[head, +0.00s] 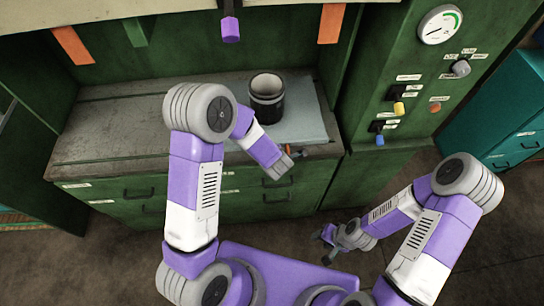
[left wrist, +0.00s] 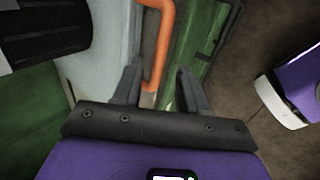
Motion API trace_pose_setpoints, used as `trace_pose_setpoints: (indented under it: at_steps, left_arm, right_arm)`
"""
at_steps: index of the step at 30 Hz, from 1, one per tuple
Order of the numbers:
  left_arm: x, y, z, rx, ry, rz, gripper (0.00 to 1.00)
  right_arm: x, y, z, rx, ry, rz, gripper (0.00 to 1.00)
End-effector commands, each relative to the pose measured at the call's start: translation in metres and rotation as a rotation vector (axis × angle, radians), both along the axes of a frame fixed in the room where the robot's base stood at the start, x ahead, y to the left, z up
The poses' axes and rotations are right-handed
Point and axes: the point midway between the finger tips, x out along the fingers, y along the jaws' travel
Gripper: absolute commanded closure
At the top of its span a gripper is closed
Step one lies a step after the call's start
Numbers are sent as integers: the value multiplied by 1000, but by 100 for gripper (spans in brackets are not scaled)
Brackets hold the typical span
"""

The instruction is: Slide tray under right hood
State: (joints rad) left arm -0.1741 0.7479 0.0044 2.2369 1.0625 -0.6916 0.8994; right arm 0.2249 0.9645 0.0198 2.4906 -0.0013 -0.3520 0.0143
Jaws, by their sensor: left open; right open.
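The pale grey-blue tray (head: 305,118) lies on the right part of the worn counter, its front edge near the counter's front edge. A black cylindrical container (head: 266,104) with a light interior stands upright on it. My left gripper (head: 284,166) is at the tray's front edge. In the left wrist view, my left gripper (left wrist: 157,78) is open, with an orange handle (left wrist: 164,40) running between its fingers; no grip on it shows. The tray (left wrist: 112,38) and the dark container (left wrist: 45,25) are to its left there. My right gripper (head: 330,242) hangs low, away from the counter, open and empty.
The counter's left part (head: 110,135) is bare. Green drawers (head: 135,195) are below it. A purple-tipped fitting (head: 230,28) hangs above. A panel with a gauge (head: 440,25) and knobs stands at right. An orange tag (head: 333,23) hangs at the upper right opening.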

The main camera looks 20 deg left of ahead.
Motion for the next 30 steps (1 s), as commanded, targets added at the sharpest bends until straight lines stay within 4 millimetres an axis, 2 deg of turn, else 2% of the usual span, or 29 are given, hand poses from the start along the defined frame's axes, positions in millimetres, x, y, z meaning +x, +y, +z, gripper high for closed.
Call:
trace_pose_setpoints:
  at_steps: [3,10,27,30]
  left_arm:
    - [-10,-5,21,-1,-4,-2,58]
    - [-23,-10,39,-1,0,-2,58]
    - [-25,-10,39,-1,1,-3,58]
    - [-27,-9,32,11,16,-44,58]
  right_arm:
    - [0,0,5,0,0,0,57]
    - [0,0,10,0,0,0,57]
    - [0,0,9,0,0,0,57]
    - [0,0,7,0,0,0,57]
